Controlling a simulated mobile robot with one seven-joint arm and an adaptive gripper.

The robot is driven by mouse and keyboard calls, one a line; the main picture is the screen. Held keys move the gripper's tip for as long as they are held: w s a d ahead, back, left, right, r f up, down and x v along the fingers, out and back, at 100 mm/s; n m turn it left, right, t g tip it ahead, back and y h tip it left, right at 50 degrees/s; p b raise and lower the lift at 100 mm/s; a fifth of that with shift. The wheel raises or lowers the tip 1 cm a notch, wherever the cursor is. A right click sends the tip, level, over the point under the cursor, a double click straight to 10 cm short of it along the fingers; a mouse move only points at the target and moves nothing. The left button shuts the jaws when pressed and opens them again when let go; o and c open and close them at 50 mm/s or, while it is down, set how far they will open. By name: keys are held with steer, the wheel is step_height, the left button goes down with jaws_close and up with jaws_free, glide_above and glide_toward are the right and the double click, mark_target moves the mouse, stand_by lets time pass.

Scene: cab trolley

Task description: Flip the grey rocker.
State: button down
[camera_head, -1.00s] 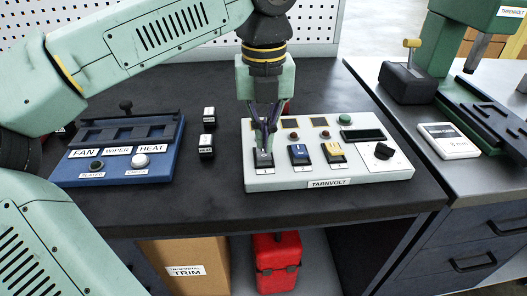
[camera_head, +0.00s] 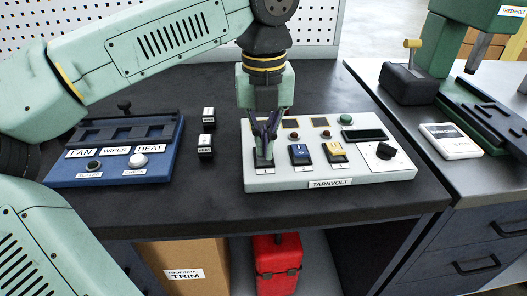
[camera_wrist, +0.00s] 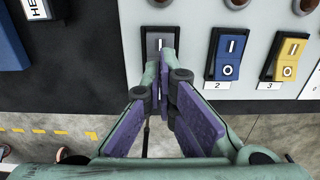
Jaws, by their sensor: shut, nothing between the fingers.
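The grey rocker (camera_wrist: 158,40) is the leftmost of three rockers on the white Tarnvolt panel (camera_head: 370,178). In the wrist view its upper part with a white mark shows, and my fingers hide its lower part. My gripper (camera_head: 264,158) points down with its purple fingertips together and empty, at the grey rocker; I cannot tell whether they touch it. The blue rocker (camera_wrist: 228,57) and the yellow rocker (camera_wrist: 288,58) stand to its right, above labels 2 and 3.
A blue panel (camera_head: 70,176) with FAN, WIPER and HEAT labels stands at the left. Two small loose black-and-white rockers (camera_head: 206,146) lie between the panels. The Tarnvolt panel also carries a black knob (camera_head: 386,151) and a green button (camera_head: 345,118). Bare dark bench lies in front.

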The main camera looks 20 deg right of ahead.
steer(key=shift+f+b, duration=0.3)
steer(key=shift+f, duration=0.1)
steer(key=shift+r, duration=0.15)
step_height(320, 180, up, 7)
steer(key=p, duration=0.5)
steer(key=shift+p, duration=0.3)
stand_by(0.3)
